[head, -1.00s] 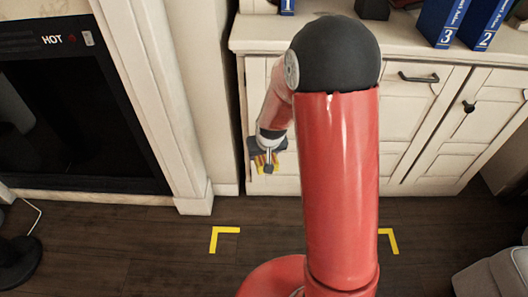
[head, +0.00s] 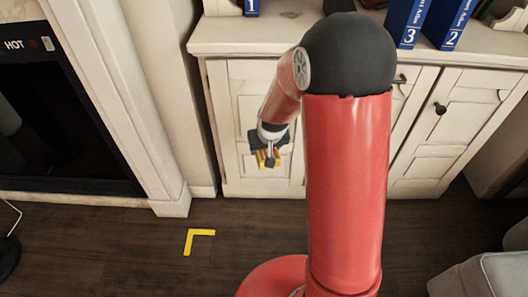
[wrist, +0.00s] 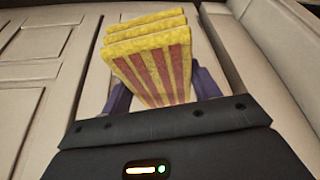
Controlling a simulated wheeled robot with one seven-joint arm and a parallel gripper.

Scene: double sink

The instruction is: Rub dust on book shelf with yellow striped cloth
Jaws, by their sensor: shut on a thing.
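The yellow cloth with red stripes (wrist: 152,65) is folded in layers and sits between the fingers of my gripper (wrist: 160,92) in the wrist view. In the head view my gripper (head: 267,152) hangs low in front of the white cabinet doors, with the yellow and red cloth (head: 264,158) small below it. The gripper is shut on the cloth. The cream shelf unit (head: 265,36) has a flat top with books on it, above the gripper. My red arm hides part of the unit.
Blue numbered binders (head: 405,22) stand on the top at right, and another blue one (head: 251,8) at left. A black fireplace (head: 60,130) is at left. A grey seat (head: 485,275) is at lower right. Dark floor (head: 130,250) with a yellow corner mark (head: 198,238) is clear.

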